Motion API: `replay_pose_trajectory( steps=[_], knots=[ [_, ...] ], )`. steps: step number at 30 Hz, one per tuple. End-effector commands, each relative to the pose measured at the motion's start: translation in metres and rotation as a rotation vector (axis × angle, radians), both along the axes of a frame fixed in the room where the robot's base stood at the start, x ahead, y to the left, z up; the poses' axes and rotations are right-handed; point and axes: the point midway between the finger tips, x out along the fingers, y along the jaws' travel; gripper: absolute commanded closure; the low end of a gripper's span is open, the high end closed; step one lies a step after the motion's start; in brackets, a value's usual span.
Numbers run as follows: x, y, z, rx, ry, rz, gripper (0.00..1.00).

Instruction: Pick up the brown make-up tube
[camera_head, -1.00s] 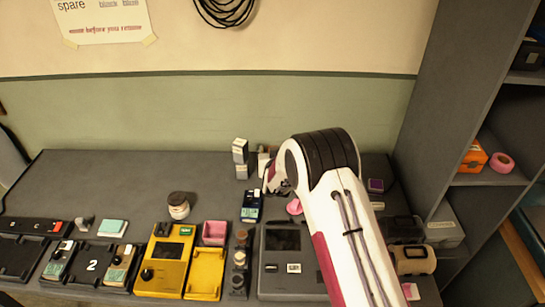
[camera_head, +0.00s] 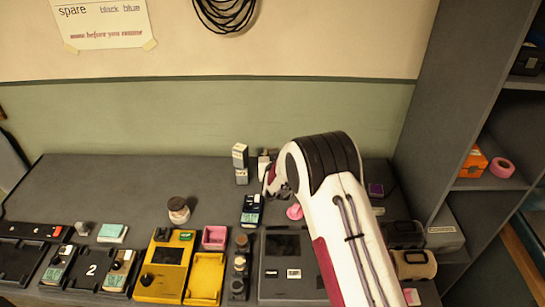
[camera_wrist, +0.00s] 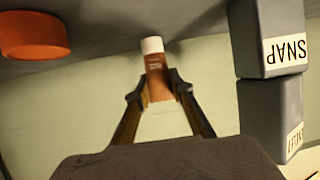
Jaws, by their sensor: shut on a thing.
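The brown make-up tube (camera_wrist: 158,80) has a white end (camera_wrist: 152,45) and pale print on its side. It shows in the wrist view between the fingers of my gripper (camera_wrist: 159,90), which is shut on it. The white end points to the top of the picture, towards the dark table surface. I cannot tell whether the tube touches the table. In the head view my own arm covers most of the gripper, and I cannot make out the tube clearly.
Stacked grey boxes marked SNAP (camera_wrist: 268,40) stand close on the right in the wrist view; an orange round thing (camera_wrist: 33,35) is at left. In the head view a jar (camera_head: 178,211), a yellow device (camera_head: 165,265) and a pink tray (camera_head: 215,238) stand on the table (camera_head: 120,185).

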Motion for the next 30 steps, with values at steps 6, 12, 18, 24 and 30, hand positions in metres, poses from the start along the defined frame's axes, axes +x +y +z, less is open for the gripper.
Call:
replay_pose_trajectory(
  steps=[6, 12, 18, 24, 30],
  knots=[
    [0.0, 0.0, 0.023, -0.001, -0.003, 0.0, 0.96],
    [0.001, 0.0, 0.051, 0.0, -0.004, 0.0, 0.96],
    [0.001, 0.0, 0.076, 0.0, -0.003, 0.0, 0.96],
    [0.0, 0.0, 0.089, 0.0, -0.001, 0.0, 0.96],
    [0.0, 0.0, 0.093, -0.001, -0.001, -0.001, 0.96]
  ],
)
